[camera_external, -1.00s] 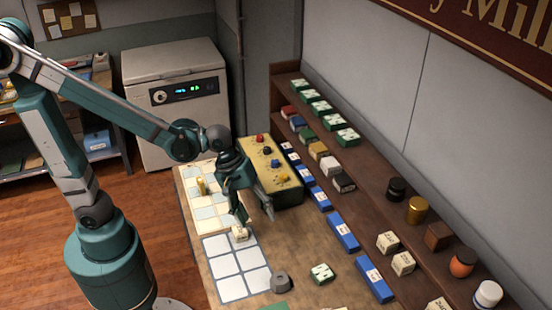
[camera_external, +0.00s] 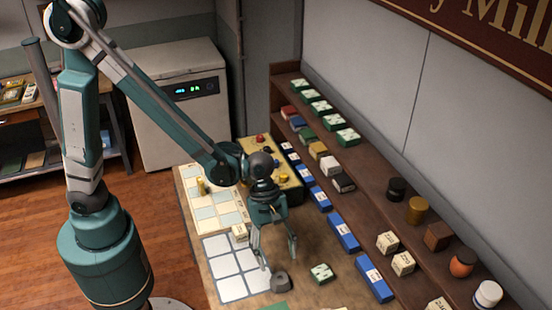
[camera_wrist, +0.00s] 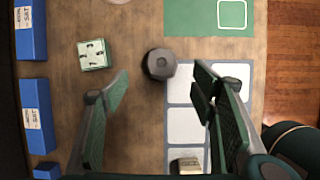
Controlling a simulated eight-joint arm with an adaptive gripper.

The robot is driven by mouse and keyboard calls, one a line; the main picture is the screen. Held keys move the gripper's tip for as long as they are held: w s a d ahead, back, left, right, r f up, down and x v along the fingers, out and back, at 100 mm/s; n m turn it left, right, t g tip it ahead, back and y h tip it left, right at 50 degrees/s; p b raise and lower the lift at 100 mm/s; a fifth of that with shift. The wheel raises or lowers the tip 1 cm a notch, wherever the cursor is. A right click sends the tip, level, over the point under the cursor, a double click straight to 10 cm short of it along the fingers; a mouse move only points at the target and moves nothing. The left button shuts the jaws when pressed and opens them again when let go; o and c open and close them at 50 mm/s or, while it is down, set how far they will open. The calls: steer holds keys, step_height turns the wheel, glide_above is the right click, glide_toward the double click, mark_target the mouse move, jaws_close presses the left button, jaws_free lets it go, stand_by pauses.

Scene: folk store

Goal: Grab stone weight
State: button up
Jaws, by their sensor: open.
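The stone weight appears to be the dark grey faceted piece (camera_external: 280,281) on the table, at the right edge of the white-squared grid. In the wrist view the same grey weight (camera_wrist: 159,64) lies ahead of the fingertips, roughly between their lines. My gripper (camera_external: 279,258) is open and empty, above the table and just behind the weight in the external view. In the wrist view its two green-padded fingers (camera_wrist: 160,82) are spread wide. They do not appear to touch the weight.
A white-and-green block (camera_external: 321,273) lies right of the weight. A small pale block (camera_external: 240,232) stands at the grid's (camera_external: 237,268) far edge. Blue boxes (camera_external: 344,232) line the shelf side. A yellow panel with knobs (camera_external: 287,177) stands behind. A green mat (camera_wrist: 208,16) lies near the weight.

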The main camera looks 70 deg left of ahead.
mark_target(280, 278)
steer(key=shift+s+d+f, duration=0.1)
steer(key=shift+d+f, duration=0.15)
steer(key=shift+d, duration=0.25)
steer(key=shift+f, duration=0.15)
steer(key=shift+x, duration=1.15)
steer(key=shift+b+x, duration=0.4)
steer(key=shift+x, duration=2.2)
steer(key=c, duration=1.2)
